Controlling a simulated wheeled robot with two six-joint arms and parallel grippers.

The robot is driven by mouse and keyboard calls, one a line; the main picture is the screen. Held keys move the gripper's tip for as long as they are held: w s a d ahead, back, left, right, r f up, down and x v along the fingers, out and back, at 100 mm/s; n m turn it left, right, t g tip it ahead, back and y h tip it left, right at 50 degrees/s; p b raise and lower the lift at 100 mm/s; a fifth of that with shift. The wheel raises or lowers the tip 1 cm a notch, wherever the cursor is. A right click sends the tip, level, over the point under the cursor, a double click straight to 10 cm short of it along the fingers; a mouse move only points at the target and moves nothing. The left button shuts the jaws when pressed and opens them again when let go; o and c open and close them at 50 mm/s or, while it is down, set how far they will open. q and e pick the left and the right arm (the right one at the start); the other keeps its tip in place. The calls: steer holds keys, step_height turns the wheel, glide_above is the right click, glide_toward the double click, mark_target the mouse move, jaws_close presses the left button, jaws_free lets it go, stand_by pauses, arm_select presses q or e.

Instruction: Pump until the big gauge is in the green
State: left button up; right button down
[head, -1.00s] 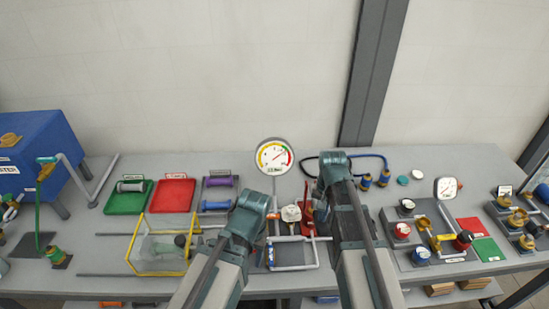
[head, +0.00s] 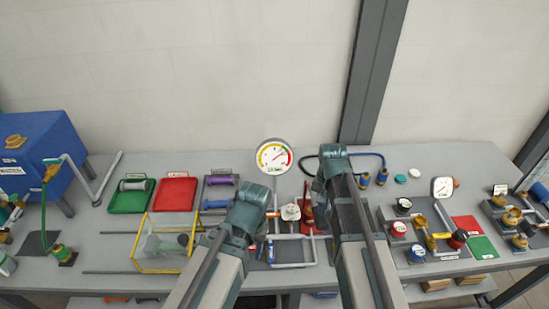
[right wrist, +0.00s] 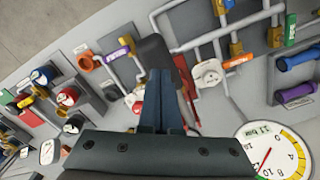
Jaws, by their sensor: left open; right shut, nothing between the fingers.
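The big gauge (head: 273,156) is a round white dial with a coloured rim. It stands at the back middle of the bench, its needle apparently toward the upper right; I cannot tell which band it is in. In the right wrist view the gauge (right wrist: 272,150) is cut off at the lower right. The red pump (head: 307,216) is in front of the gauge, partly hidden by my right arm. My right gripper (head: 322,190) is shut and empty at the pump; its fingers (right wrist: 160,102) are close to a dark grip (right wrist: 155,58), contact unclear. My left gripper (head: 254,203) is open, left of the pump.
A white round fitting (head: 290,212) and grey pipes (head: 292,264) lie between my arms. A yellow-framed clear box (head: 166,242) and green and red trays (head: 175,194) are on the left. A smaller gauge (head: 442,187) and valves stand on the right.

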step_height(320, 180, up, 5)
steer(key=p, duration=0.5)
steer(key=shift+r, duration=0.1)
stand_by(0.3)
steer(key=s+a+f+n+b, duration=0.4)
steer(key=s+a+f+b, duration=0.1)
steer(key=s+f+b, duration=0.2)
steer(key=s+a+f+n+h+b, duration=0.1)
steer(key=s+a+f+n+b, duration=0.4)
steer(key=s+f+b, duration=0.2)
step_height(320, 180, down, 2)
steer(key=shift+s+a+f+b, duration=0.15)
steer(key=shift+a+b, duration=0.1)
steer(key=shift+b, duration=0.85)
